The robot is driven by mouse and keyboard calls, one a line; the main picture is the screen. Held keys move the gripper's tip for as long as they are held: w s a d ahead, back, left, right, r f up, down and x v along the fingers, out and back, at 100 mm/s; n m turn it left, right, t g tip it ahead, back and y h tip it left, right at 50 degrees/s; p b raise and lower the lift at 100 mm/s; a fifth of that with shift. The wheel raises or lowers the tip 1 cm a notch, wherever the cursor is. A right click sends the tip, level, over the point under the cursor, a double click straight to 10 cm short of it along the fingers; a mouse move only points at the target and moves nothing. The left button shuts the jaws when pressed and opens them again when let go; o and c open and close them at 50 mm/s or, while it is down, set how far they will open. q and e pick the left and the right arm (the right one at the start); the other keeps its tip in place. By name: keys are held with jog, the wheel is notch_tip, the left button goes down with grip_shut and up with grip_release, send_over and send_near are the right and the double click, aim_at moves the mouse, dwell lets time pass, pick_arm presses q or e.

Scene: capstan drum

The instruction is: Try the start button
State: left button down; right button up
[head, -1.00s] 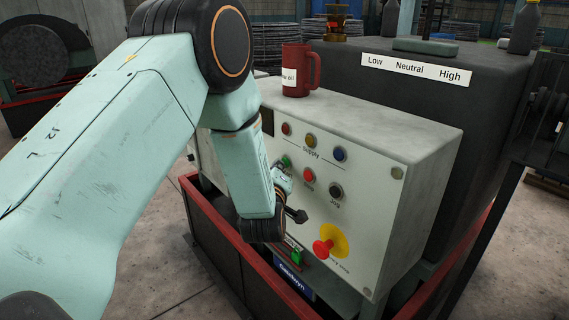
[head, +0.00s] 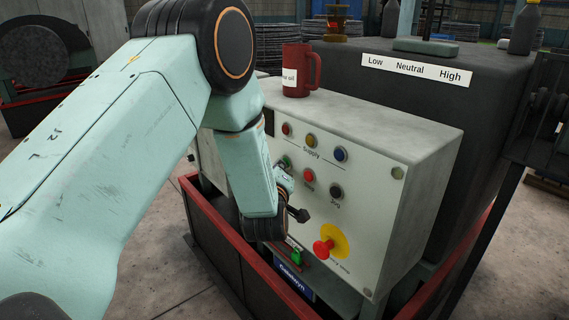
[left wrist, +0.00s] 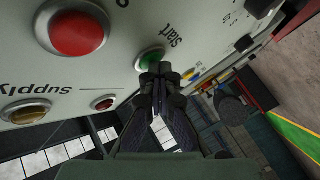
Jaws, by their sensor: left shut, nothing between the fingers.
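The green start button (left wrist: 151,60) is on the pale control panel, beside the word "start" in the left wrist view. It also shows in the head view (head: 286,161), just above my left wrist. My left gripper (left wrist: 161,72) is shut and empty. Its fingertips overlap the button's near edge in the left wrist view; I cannot tell whether they touch it or how far it is pressed. In the head view my arm hides most of the gripper. My right gripper is not in view.
A red button (head: 309,174), a dark jog button (head: 336,191) and a red emergency stop (head: 322,248) on a yellow disc are near the start button. Supply lamps (head: 311,140) sit above. A red oil jug (head: 297,72) stands on the cabinet top.

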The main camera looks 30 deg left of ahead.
pick_arm(q)
jog(key=shift+s+a, duration=0.3)
jog(key=shift+s, duration=0.45)
jog(key=shift+s+a+p, duration=0.3)
jog(key=shift+s, duration=0.45)
jog(key=shift+s+a+p, duration=0.25)
jog(key=shift+s+a, duration=0.1)
jog(key=shift+s, duration=0.4)
jog(key=shift+s+a+p, duration=0.3)
jog(key=shift+s, duration=0.45)
